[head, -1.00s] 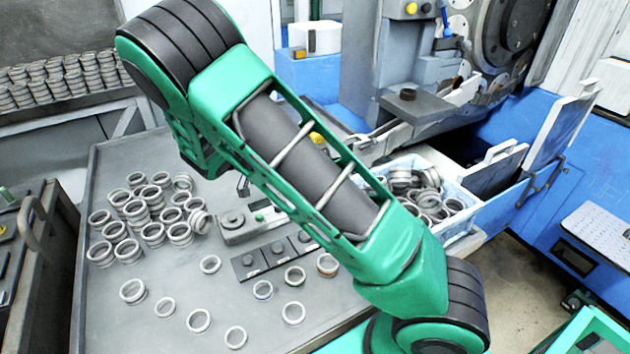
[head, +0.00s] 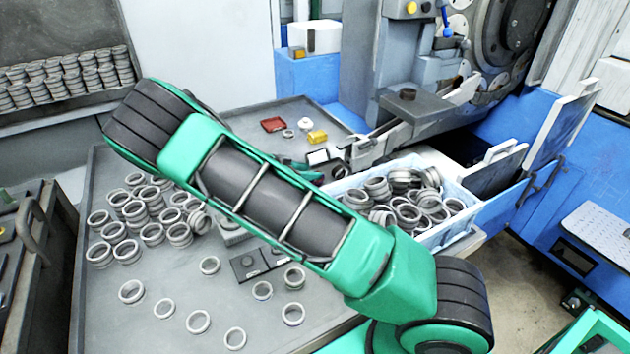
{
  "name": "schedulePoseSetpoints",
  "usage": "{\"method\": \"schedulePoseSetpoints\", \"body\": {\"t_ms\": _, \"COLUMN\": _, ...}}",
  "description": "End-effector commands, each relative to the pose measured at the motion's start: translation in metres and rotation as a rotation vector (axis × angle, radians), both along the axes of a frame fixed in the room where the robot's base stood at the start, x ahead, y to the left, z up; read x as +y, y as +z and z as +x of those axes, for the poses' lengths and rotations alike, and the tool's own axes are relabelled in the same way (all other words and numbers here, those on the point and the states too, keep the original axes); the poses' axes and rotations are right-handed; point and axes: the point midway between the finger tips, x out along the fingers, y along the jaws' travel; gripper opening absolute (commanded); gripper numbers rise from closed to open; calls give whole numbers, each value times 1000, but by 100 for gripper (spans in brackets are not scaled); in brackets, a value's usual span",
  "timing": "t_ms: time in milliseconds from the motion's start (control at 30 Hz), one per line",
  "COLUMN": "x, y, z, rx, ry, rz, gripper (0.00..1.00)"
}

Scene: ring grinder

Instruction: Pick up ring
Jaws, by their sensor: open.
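Many grey metal rings lie on the grey worktable (head: 200,290). A dense cluster of stacked rings (head: 125,215) is at the table's left. Loose single rings lie flat nearer the front, such as one ring (head: 131,291), another ring (head: 198,321) and a ring at the right (head: 293,314). More rings (head: 405,205) fill a light blue bin (head: 462,215) at the table's right edge. My green arm crosses above the table and covers its middle.
A dark block with knobs (head: 258,262) is partly covered by my arm. A red tray (head: 272,125) and a yellow item (head: 317,137) lie at the back. The blue grinder (head: 420,110) stands behind the bin. A rack of rings (head: 65,75) is at far left.

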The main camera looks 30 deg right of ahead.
Motion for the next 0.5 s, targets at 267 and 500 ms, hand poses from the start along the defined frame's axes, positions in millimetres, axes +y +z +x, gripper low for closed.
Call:
{"method": "schedulePoseSetpoints", "body": {"t_ms": 267, "x": -28, "y": -21, "z": 4, "rx": 1, "ry": -3, "rz": -2, "gripper": 41}}
{"method": "schedulePoseSetpoints", "body": {"t_ms": 500, "x": -40, "y": -28, "z": 7, "rx": 0, "ry": -1, "rz": 0, "gripper": 41}}
